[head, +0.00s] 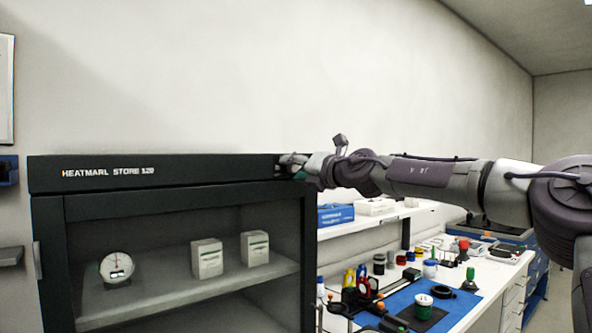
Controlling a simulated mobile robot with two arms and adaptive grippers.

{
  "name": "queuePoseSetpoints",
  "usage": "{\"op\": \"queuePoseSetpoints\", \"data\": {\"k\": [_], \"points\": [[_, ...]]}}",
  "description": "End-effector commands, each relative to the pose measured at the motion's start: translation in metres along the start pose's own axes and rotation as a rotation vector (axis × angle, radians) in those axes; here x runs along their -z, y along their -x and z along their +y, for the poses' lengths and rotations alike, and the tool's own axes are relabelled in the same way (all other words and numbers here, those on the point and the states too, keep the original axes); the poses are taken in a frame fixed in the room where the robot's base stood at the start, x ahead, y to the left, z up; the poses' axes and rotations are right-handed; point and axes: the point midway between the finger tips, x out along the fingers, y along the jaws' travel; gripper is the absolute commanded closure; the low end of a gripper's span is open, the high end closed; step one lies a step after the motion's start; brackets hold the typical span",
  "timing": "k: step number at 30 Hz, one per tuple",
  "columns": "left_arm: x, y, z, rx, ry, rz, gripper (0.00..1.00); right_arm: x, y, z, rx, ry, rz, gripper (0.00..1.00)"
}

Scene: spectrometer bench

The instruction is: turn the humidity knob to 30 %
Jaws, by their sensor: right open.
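The dark cabinet (205,172) labelled "HEATMARL STORE 120" stands at the left, with a top panel above its glazed front. My right arm reaches in from the right, and my right gripper (288,163) is at the right end of that top panel. Its jaws are open and small in the picture. I cannot make out the humidity knob; the gripper covers the panel's right end, and contact cannot be told. A round white dial gauge (117,265) stands on the shelf inside the cabinet; its reading is too small to tell. My left gripper is not in view.
Two white boxes (207,258) (254,248) stand on the cabinet shelf. At right, a white bench holds a blue mat (398,300), a green-and-white jar (423,307) and several small tools and bottles. A wall shelf above it carries a blue box (335,214).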

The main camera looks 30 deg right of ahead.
Motion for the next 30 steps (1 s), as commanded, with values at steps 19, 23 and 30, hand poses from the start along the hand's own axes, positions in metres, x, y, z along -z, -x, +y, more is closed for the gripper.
{"op": "queuePoseSetpoints", "data": {"k": [19,23,30], "points": [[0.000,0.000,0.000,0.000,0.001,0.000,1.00,-0.002,0.076,0.002,-0.004,0.000,-0.003,0.51],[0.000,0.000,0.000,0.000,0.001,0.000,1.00,-0.001,0.096,0.001,-0.003,0.000,-0.003,0.51],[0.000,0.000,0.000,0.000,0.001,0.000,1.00,0.000,0.117,0.000,-0.001,0.000,-0.001,0.51]]}}
